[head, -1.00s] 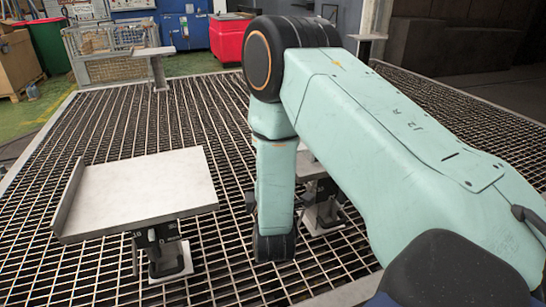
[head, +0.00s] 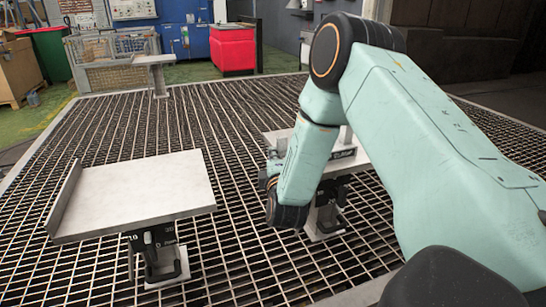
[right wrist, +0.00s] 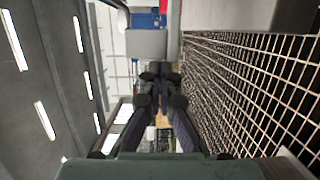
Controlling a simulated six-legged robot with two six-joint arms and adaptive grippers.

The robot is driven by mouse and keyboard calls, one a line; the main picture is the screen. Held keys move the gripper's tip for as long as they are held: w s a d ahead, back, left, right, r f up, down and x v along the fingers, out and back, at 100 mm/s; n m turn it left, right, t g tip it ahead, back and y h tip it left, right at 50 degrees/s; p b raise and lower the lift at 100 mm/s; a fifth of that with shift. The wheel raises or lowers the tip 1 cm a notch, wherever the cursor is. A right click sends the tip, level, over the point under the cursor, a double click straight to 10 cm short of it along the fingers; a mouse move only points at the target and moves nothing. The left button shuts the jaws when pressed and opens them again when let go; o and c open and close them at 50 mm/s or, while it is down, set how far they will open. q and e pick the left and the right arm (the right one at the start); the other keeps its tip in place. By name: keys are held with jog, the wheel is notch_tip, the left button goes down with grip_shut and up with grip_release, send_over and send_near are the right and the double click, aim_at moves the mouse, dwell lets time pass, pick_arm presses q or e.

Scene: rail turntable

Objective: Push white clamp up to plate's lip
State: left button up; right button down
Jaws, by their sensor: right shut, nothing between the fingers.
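A pale plate (head: 135,195) with a raised lip (head: 65,200) along its left edge stands on a black post at the left of the head view. A second pale plate (head: 280,137) stands further right, partly hidden behind my right arm. A small pale upright piece (head: 348,136) shows on it beside the arm; I cannot tell whether it is the white clamp. My right gripper (right wrist: 158,72) is shut and empty in the right wrist view, with a flat grey surface (right wrist: 147,43) beyond its tips. In the head view the arm hides its fingertips. My left gripper is out of view.
The plates stand over a dark metal grating (head: 110,115). A third small plate on a post (head: 155,60) stands at the back left, near a wire crate (head: 110,72). A red cabinet (head: 232,50) is behind the grating. The grating between the two near plates is clear.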

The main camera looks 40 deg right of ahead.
jog(key=s+d+p, duration=0.1)
jog(key=d+p, duration=0.2)
jog(key=d, duration=0.1)
jog(key=s+d+p, duration=0.1)
jog(key=d+p, duration=0.3)
jog(key=s+d+p, duration=0.2)
jog(key=d+p, duration=0.1)
jog(key=d, duration=0.1)
jog(key=shift+s+d+r+p, duration=0.1)
jog(key=shift+d+r+p, duration=0.1)
jog(key=shift+d+p, duration=0.2)
jog(key=shift+s+d+f, duration=0.1)
jog(key=shift+s+d, duration=0.05)
jog(key=shift+d, duration=0.4)
